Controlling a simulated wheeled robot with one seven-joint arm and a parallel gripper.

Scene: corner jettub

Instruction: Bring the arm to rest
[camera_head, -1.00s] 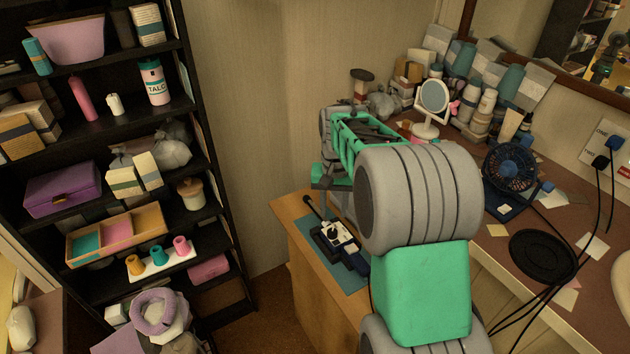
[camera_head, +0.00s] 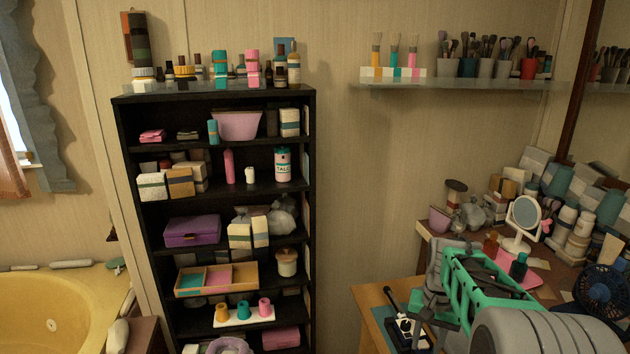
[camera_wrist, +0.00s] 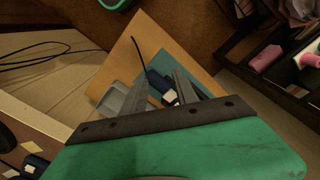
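My arm reaches in from the lower right of the head view, with its green and grey links over the corner of the wooden counter. My gripper shows best in the wrist view (camera_wrist: 161,88). Its two grey fingers stand apart with nothing held between them. They point down toward a wooden top (camera_wrist: 140,40) with a blue mat (camera_wrist: 197,75). A dark and white device (camera_wrist: 168,94) shows beyond and between the fingers, partly hidden by them. In the head view the fingertips are hard to make out.
A black shelf unit (camera_head: 312,215) full of boxes and bottles stands left of my arm. A round mirror (camera_head: 524,212), a blue fan (camera_head: 602,290) and several bottles crowd the counter on the right. A glass shelf (camera_head: 450,87) hangs above. A yellow tub (camera_head: 60,310) is at far left.

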